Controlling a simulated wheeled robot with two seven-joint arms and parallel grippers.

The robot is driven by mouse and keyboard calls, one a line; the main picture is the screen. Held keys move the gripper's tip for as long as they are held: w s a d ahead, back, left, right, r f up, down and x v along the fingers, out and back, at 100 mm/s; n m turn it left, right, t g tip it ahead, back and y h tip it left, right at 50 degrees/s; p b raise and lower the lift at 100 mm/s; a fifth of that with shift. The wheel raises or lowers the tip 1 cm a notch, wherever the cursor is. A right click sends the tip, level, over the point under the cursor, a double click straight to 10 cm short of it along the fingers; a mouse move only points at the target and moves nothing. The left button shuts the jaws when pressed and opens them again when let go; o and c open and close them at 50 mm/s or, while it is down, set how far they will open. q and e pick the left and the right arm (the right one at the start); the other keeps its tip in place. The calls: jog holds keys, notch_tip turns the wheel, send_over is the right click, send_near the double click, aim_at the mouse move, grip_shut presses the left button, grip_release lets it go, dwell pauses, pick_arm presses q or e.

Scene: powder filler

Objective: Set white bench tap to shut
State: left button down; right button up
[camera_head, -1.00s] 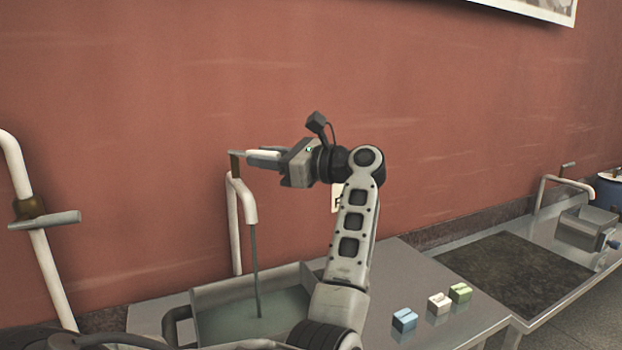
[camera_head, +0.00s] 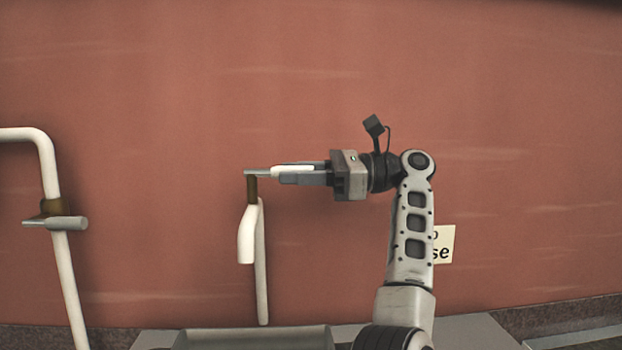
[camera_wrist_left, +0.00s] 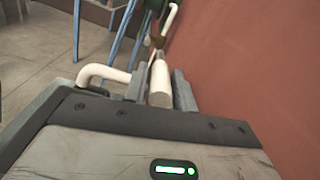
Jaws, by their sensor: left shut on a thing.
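The white bench tap (camera_head: 261,270) stands against the red wall, its curved spout (camera_head: 246,236) hanging down and its brown stem (camera_head: 252,189) above. No water stream shows below the spout. A lever on the stem points right, with a white grip (camera_head: 292,170). My left gripper (camera_head: 287,175) is shut on this white lever grip, coming from the right. In the left wrist view the grip (camera_wrist_left: 159,82) sits between the two fingers, and the white spout (camera_wrist_left: 104,72) shows at the left. My right gripper is not in view.
The basin (camera_head: 253,338) lies below the tap, cut off by the lower edge. Another white pipe (camera_head: 68,280) with a grey lever (camera_head: 56,222) stands at the left. A partly covered sign (camera_head: 444,245) is on the wall behind my arm.

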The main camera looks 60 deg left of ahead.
pick_arm(q)
jog(key=shift+a+n+g+h, duration=0.2)
jog(key=shift+n+g+h, duration=0.1)
jog(key=shift+h, duration=0.2)
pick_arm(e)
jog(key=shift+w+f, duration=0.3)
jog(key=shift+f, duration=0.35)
pick_arm(q)
jog(key=c, duration=1.1)
grip_release()
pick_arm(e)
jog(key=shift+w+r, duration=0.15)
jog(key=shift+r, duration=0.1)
